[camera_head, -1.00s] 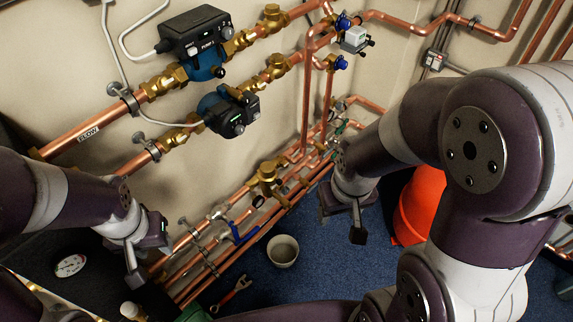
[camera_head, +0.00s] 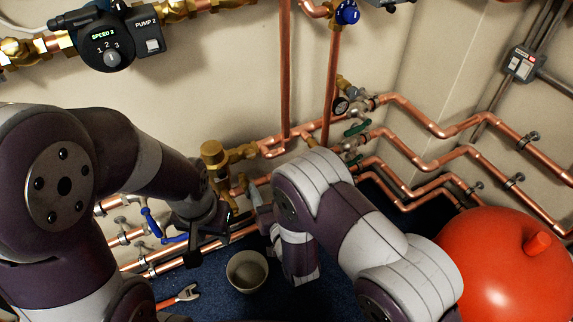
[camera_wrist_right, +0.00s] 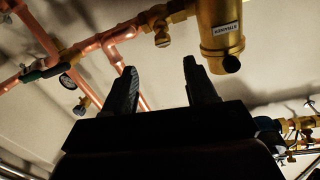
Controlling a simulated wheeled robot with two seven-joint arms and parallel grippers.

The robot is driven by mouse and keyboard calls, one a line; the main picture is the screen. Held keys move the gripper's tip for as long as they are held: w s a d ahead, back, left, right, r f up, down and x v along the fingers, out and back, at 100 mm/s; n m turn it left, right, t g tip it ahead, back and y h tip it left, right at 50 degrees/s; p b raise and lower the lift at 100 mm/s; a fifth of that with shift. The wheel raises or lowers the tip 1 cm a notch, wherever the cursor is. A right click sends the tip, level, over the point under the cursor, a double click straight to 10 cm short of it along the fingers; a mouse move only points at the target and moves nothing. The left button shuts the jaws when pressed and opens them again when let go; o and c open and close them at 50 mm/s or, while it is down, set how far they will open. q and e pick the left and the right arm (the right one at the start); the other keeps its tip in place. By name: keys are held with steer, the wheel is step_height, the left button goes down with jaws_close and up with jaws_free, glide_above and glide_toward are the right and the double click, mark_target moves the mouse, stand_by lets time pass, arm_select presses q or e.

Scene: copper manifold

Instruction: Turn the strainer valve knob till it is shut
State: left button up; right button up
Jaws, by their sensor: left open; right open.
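The brass strainer (camera_head: 213,156) stands on the low copper pipes in the head view. In the right wrist view its labelled body (camera_wrist_right: 222,30) is at the top, with a dark round cap (camera_wrist_right: 231,63) at its end. A small brass fitting with a stubby knob (camera_wrist_right: 162,39) is on the pipe left of it; I cannot tell for certain that this is the valve knob. My right gripper (camera_wrist_right: 162,82) is open and empty, pointing toward the pipework, apart from the strainer. My left gripper (camera_head: 207,238) is open below the strainer, in front of the lower pipes, holding nothing.
Blue lever handles (camera_head: 152,223) are close to my left gripper. Green handles (camera_head: 357,128) sit on the pipes to the right. A large red tank (camera_head: 500,265) stands at the right.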

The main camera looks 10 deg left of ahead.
mark_target(251, 157)
steer(key=b+x, duration=0.1)
steer(key=x, duration=0.3)
steer(key=b+x, duration=0.1)
steer(key=x, duration=0.3)
steer(key=b+x, duration=0.1)
steer(key=x, duration=0.3)
steer(key=shift+w+a+r, duration=0.1)
steer(key=shift+a+r, duration=0.1)
steer(key=shift+a, duration=0.05)
steer(key=c, duration=1)
